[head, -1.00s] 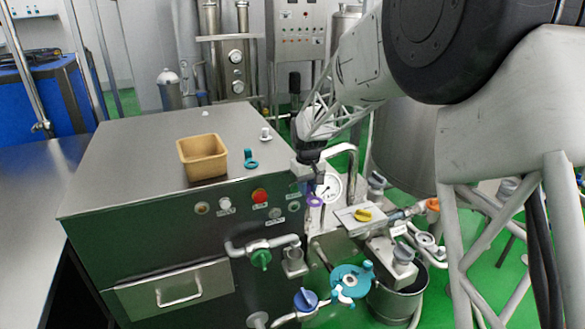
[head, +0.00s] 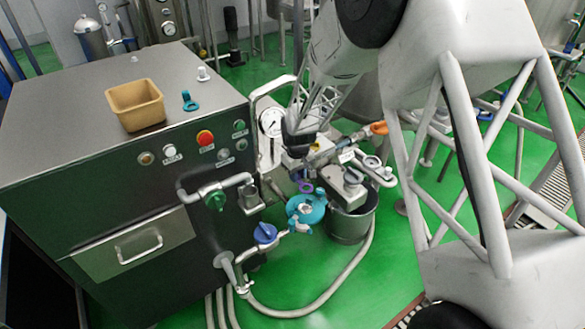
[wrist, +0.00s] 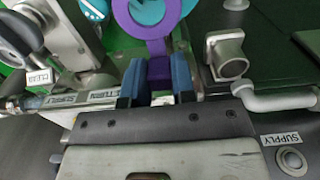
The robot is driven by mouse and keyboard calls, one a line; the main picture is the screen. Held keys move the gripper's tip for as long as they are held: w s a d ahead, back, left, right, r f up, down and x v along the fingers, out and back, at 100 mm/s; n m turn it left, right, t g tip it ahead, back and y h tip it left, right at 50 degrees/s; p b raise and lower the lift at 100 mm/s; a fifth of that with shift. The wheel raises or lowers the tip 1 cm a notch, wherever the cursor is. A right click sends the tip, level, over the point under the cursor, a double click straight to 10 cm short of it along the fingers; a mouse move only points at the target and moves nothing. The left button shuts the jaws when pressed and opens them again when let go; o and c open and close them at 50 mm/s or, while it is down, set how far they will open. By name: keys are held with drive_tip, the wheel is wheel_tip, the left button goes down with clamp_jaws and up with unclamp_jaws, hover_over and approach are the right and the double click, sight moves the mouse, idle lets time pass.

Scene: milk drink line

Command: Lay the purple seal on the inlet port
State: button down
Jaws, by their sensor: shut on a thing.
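My gripper (head: 302,168) hangs at the front right of the steel machine. In the wrist view its blue fingers (wrist: 158,78) are shut on the tab of the purple seal (wrist: 147,22), with the ring sticking out ahead of them. In the head view the purple seal (head: 306,187) shows just above a teal round fitting (head: 308,211) in the picture. Part of this teal fitting (wrist: 172,12) also shows behind the ring. No label marks the inlet port, so I cannot tell for certain that it is this fitting. Whether seal and fitting touch is unclear.
A pipe with a blue-handled valve (head: 265,233) is left of the teal fitting. A steel bucket (head: 352,225) and a grey block (head: 343,182) stand close on the right. A tan bin (head: 136,104) sits on top.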

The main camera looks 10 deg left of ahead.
sight(297, 199)
drive_tip(key=shift+f, duration=0.15)
idle(0.3)
drive_tip(key=shift+f, duration=4.3)
drive_tip(key=shift+f, duration=0.5)
drive_tip(key=c, duration=0.9)
unclamp_jaws()
drive_tip(key=shift+o, duration=0.2)
drive_tip(key=shift+r, duration=3.85)
drive_tip(key=shift+r, duration=0.1)
